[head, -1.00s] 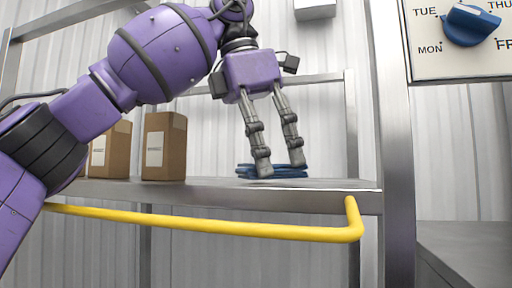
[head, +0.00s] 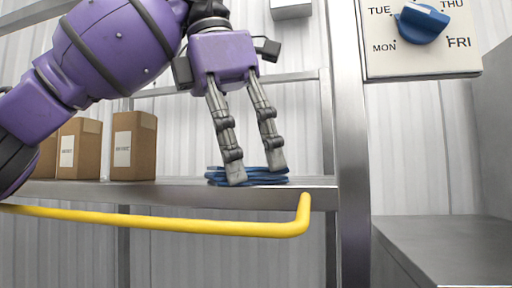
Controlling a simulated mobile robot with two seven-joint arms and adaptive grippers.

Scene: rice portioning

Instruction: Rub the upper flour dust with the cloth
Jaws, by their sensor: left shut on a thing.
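The blue folded cloth (head: 250,181) lies on the metal shelf (head: 190,192), near its right end. My left gripper (head: 257,169) reaches down from above with its two grey fingers on the cloth, shut on it. The fingertips hide part of the cloth. The cloth looks bunched between and behind the fingers, at shelf height. I see no flour dust in this view. My right gripper is not in view.
Several brown boxes (head: 134,146) stand on the shelf to the left. A yellow rail (head: 180,223) runs along the shelf front. A metal post (head: 349,150) stands right of the shelf. A panel with a blue day dial (head: 421,22) is at upper right. A grey counter (head: 450,250) is at lower right.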

